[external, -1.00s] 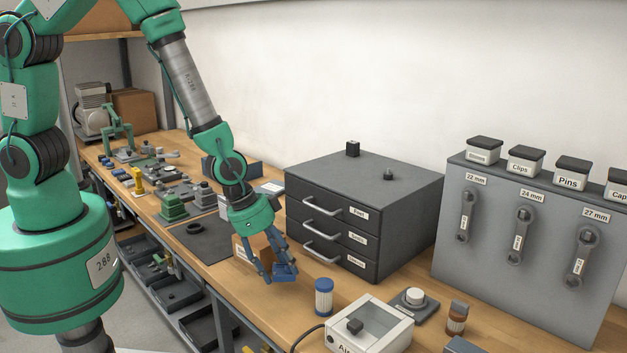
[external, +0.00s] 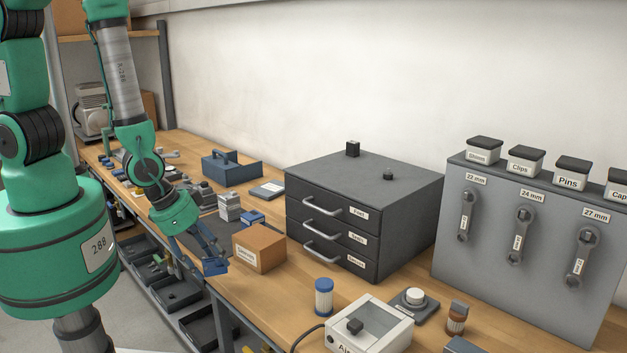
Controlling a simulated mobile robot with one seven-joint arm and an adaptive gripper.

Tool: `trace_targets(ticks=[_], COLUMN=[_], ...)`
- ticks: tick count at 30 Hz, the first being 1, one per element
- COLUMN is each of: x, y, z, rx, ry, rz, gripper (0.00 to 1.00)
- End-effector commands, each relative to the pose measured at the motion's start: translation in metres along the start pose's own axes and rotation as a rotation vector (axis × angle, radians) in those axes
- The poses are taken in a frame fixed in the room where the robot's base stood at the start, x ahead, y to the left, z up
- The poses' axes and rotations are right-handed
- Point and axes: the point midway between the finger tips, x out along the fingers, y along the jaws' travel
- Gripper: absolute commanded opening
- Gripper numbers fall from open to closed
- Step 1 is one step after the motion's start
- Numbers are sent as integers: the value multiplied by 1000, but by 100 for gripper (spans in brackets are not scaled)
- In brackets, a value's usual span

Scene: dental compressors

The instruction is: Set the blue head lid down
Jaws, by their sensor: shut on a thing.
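My gripper (external: 208,258) is low near the front edge of the bench, left of a small cardboard box. It is shut on a small blue piece, the blue head lid (external: 215,267), at its fingertips. The fingers are also bluish, so the lid's outline is hard to separate from them. I cannot tell whether the lid touches the bench top or hangs just above it. Another small blue block (external: 252,217) lies behind the cardboard box, beside a grey stacked block (external: 229,207).
The cardboard box (external: 259,248) stands close to my gripper's right. A dark mat (external: 207,226) lies behind it. A drawer cabinet (external: 360,215), a blue-and-white cylinder (external: 324,297) and a clear-lidded box (external: 370,327) stand further right. Bare bench top (external: 272,288) lies right of the gripper.

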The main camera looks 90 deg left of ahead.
Motion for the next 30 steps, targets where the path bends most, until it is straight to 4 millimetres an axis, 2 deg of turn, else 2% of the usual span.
trace_targets(ticks=[5, 11, 30], x=[1, 8, 51], y=[1, 8, 46], z=[-2, -17, -95], rx=[0, -1, 0], ry=[0, 0, 0], rz=[0, 1, 1], gripper=[22, 22, 22])
